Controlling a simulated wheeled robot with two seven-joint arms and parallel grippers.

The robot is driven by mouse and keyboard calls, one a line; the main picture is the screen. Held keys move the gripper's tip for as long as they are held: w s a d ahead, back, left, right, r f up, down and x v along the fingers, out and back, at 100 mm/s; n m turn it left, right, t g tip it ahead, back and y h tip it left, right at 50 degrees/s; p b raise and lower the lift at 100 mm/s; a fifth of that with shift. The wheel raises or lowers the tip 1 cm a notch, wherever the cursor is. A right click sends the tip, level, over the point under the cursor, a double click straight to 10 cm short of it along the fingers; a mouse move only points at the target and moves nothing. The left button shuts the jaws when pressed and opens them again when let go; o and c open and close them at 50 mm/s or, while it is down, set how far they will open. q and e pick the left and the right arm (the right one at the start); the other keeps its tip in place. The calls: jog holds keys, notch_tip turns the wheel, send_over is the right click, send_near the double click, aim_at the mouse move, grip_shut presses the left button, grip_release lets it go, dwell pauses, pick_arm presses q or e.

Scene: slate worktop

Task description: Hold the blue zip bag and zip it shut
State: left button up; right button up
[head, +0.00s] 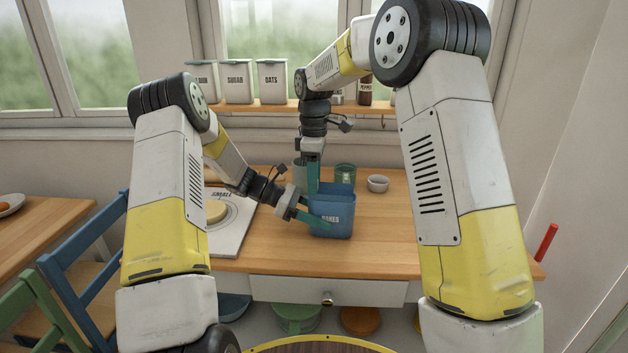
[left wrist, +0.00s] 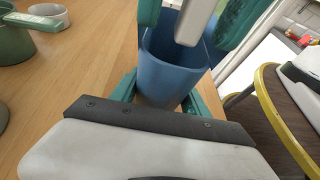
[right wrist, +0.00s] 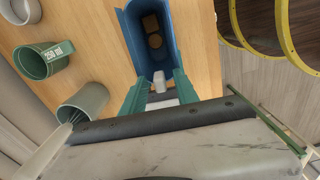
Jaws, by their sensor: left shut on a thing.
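The blue zip bag (head: 332,212) stands upright on the wooden worktop, its mouth open at the top. The right wrist view looks down into the bag (right wrist: 152,22), where brown pieces lie. My left gripper (head: 315,219) is shut on the bag from the left, low down; its teal fingers flank the bag (left wrist: 172,70) in the left wrist view. My right gripper (head: 313,186) points down at the bag's left top end. In the right wrist view its fingers (right wrist: 160,77) stand apart on either side of a small pale block, seemingly the zip slider (right wrist: 159,80).
A white board (head: 232,238) with a round item lies left of the bag. The worktop right of the bag is clear. A shelf of canisters (head: 237,82) is at the back.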

grip_shut()
dwell(1.4)
